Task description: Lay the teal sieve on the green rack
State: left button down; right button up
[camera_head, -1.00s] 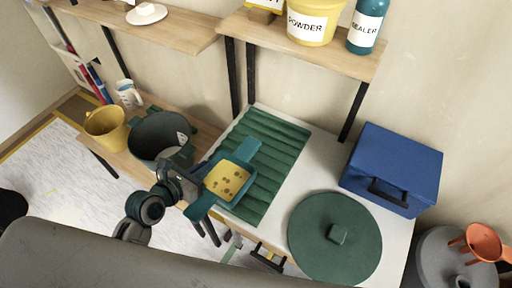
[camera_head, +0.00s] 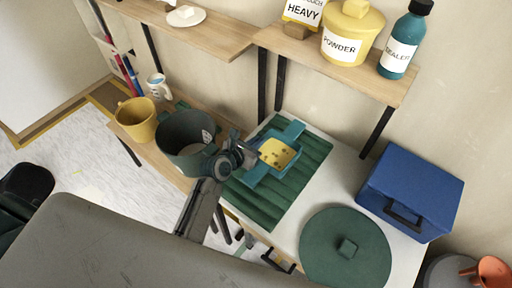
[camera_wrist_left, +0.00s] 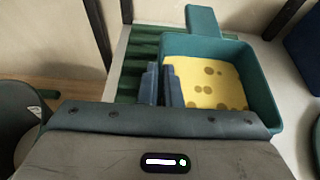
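The teal sieve (camera_head: 256,172), a square pan with a yellow, brown-spotted inside and a handle, is over the back half of the green rack (camera_head: 262,203). In the left wrist view the sieve (camera_wrist_left: 262,92) fills the right, its handle pointing away, and the rack (camera_wrist_left: 140,50) shows to its left. My left gripper (camera_head: 250,157) is at the sieve's left side. Its fingers (camera_wrist_left: 163,85) are close together on the sieve's near left wall. I cannot tell whether the sieve touches the rack. My right gripper is not in view.
The rack lies on a white table with a round green lid (camera_head: 345,248) and a blue box (camera_head: 408,190) to the right. A dark green bucket (camera_head: 187,142) and yellow mug (camera_head: 136,118) stand left. A shelf (camera_head: 330,62) with containers overhangs the back.

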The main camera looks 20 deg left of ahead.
pick_arm(q)
jog(key=shift+f, duration=1.75)
jog(key=c, duration=1.6)
grip_release()
jog(key=v, duration=1.2)
jog(key=shift+s, duration=0.1)
